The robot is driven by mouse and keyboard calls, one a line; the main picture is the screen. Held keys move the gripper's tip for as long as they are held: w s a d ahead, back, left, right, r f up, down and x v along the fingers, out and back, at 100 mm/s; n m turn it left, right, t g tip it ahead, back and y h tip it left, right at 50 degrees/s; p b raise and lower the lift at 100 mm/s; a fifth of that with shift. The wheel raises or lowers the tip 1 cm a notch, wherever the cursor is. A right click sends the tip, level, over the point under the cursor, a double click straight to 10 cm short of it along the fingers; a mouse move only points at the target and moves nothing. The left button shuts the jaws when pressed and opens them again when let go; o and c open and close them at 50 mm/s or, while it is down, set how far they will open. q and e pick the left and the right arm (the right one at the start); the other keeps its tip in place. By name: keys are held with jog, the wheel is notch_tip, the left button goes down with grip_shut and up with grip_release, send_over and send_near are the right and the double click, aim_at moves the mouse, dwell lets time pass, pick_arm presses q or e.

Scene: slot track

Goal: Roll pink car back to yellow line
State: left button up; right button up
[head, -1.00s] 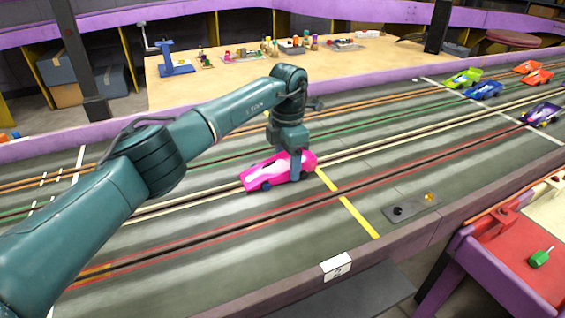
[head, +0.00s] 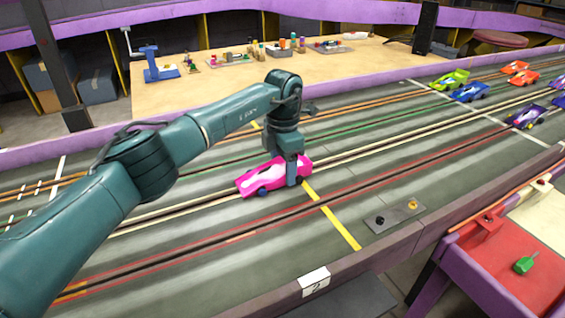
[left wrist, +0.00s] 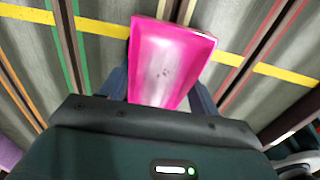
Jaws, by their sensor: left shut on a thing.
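The pink car (head: 262,178) stands on the grey slot track (head: 150,265), in line with its lanes. My left gripper (head: 292,172) reaches down from above and is shut on the car near its right end. In the left wrist view the pink car (left wrist: 168,62) sits between the fingers, which show beside its body. The yellow line (head: 332,218) crosses the track at the car's right end. In the left wrist view the yellow line (left wrist: 285,74) runs up to both sides of the car, whose far part hides it. The right gripper is not in view.
Green (head: 450,79), blue (head: 471,91), orange and purple cars stand farther right, by a white line. A small plate with two knobs (head: 395,216) lies on the near side of the track. A red tray (head: 500,250) stands at the right. The track left of the car is clear.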

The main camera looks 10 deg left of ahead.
aim_at(299, 161)
pick_arm(q)
jog(key=shift+w+d, duration=0.15)
jog(key=shift+d, duration=0.05)
jog(key=shift+w+d+f+b, duration=0.1)
jog(key=shift+w+d+b, duration=0.85)
jog(key=shift+d+b, duration=0.35)
jog(key=shift+w+d+b, duration=0.2)
jog(key=shift+d+b, duration=0.05)
jog(key=shift+b, duration=0.05)
jog(key=o, duration=1.2)
